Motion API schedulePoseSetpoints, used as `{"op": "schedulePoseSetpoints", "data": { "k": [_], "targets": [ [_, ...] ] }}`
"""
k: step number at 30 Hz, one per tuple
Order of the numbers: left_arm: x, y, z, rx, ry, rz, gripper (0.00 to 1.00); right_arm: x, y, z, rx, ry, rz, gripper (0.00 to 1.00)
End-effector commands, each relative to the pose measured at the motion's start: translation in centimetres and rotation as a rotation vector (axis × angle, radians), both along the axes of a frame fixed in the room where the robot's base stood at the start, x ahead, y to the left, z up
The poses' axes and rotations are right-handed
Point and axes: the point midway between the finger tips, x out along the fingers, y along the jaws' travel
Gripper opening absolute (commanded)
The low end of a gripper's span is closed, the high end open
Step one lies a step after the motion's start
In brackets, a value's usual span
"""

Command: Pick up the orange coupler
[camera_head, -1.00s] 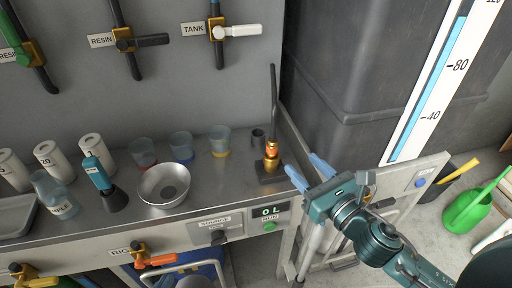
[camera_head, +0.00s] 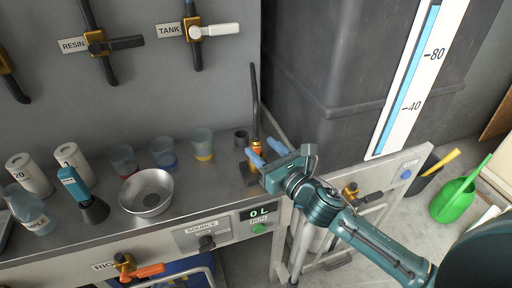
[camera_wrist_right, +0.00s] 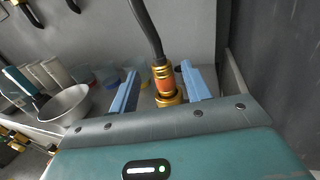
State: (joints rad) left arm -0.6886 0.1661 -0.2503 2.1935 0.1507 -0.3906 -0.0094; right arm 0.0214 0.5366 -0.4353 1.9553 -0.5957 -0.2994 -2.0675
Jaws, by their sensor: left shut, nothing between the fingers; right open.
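The orange coupler (camera_head: 256,144) stands upright on a brass fitting at the right end of the metal bench, with a black hose rising from its top. In the right wrist view the coupler (camera_wrist_right: 164,78) sits between the two blue fingers, with the brass fitting below it. My right gripper (camera_head: 261,147) is open, one finger on each side of the coupler. I see a gap on both sides in the wrist view, and no clear contact. In the head view the gripper partly hides the coupler's lower part and its base. My left gripper is in neither view.
A grey wall with valves is behind. A large dark tank (camera_head: 320,70) is to the right.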

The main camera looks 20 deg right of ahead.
Motion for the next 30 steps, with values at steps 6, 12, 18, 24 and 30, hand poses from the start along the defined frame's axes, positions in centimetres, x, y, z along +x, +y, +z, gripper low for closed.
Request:
{"op": "schedulePoseSetpoints", "data": {
  "k": [6,12,18,24,30],
  "targets": [
    [0.2,-0.1,0.1,-0.001,-0.004,-0.001,0.00,3.2,0.8,-0.3,0.002,-0.001,-0.001,0.48],
    [0.2,-0.1,0.0,0.000,-0.001,-0.001,0.00,3.9,1.0,-0.4,0.000,0.000,0.000,0.48],
    [0.1,-0.1,0.0,-0.001,0.000,-0.002,0.00,3.9,1.0,-0.4,0.000,0.000,0.000,0.42],
    [0.1,-0.1,-0.1,-0.001,0.002,-0.002,0.00,3.8,1.0,-0.4,0.000,0.000,0.000,0.26],
    [-0.1,-0.1,-0.2,-0.002,0.007,-0.001,0.00,3.9,0.9,-0.4,0.000,0.000,-0.001,0.09]
  ]
}}
